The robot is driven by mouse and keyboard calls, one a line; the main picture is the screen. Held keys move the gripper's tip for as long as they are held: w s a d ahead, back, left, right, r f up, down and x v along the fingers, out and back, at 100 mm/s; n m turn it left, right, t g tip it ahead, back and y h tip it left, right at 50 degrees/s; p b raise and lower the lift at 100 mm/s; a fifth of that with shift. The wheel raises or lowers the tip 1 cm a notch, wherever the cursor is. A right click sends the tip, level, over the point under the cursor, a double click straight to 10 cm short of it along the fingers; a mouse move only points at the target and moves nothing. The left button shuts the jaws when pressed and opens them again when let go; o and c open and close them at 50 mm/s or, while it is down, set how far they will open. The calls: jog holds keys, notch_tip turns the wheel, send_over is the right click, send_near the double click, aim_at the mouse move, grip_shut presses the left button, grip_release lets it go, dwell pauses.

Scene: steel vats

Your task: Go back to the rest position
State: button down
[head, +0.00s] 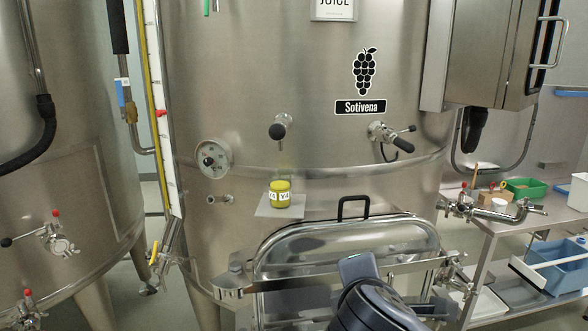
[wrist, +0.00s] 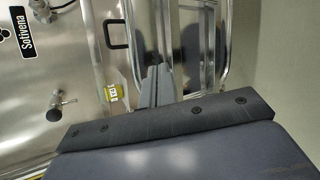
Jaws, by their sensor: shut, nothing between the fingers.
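My gripper (wrist: 156,82) shows in the wrist view, with its two grey fingers shut together and nothing between them. In the head view, my arm's dark links rise at the bottom, in front of the vat's hatch, and the fingers cannot be made out. A jar with yellow contents and white labels (head: 280,193) stands upright on a small pale shelf (head: 268,210) on the vat's front. The jar also shows in the wrist view (wrist: 114,92), left of my fingers and apart from them.
The large steel vat (head: 330,165) carries a gauge (head: 213,158), a black-knobbed tap (head: 279,127) and a lever valve (head: 390,136). Its hatch (head: 345,245) has a black handle. A side table (head: 540,218) at right holds a green bin (head: 525,188) and a blue crate (head: 558,266).

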jog(key=shift+s+a+r+n+t+y, duration=0.15)
jog(key=shift+s+a+r+n+t, duration=0.2)
jog(key=shift+r, duration=0.3)
jog(key=shift+s+a+r+n+t+y, duration=0.15)
jog(key=shift+s+a+r, duration=0.15)
jog(key=shift+a+r, duration=0.25)
jog(key=shift+d+f, duration=0.1)
